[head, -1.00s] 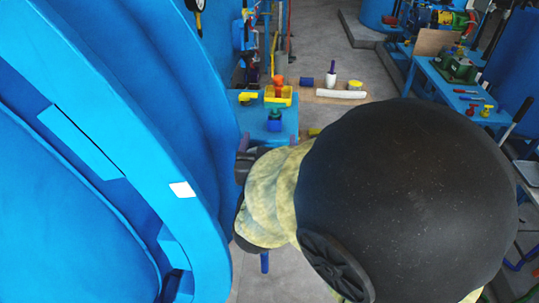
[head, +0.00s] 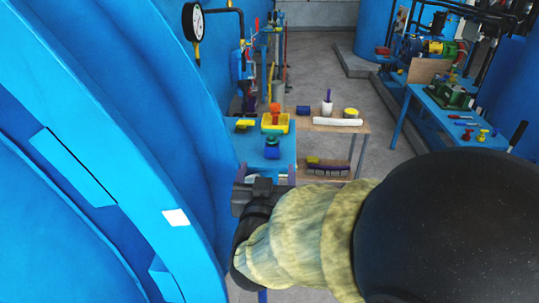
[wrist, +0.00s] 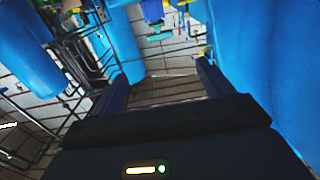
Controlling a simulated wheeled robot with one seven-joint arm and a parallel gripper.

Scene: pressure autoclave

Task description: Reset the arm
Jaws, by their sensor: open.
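My gripper (head: 265,180) shows in the head view at the end of my arm, near the front of a small blue table (head: 268,160) and right of the big blue autoclave (head: 110,150). In the wrist view my gripper (wrist: 160,84) has its two fingers wide apart with nothing between them. My arm's black and pale-sleeved links fill the lower right of the head view. Part of the small blue table is hidden behind my gripper.
A yellow tray (head: 283,121) and a blue item (head: 272,148) are on the small table. A wooden shelf (head: 347,128) holds a white cup (head: 326,107) and a white roll (head: 338,121). A blue workbench (head: 445,112) stands at right. Grey floor (head: 340,75) lies between.

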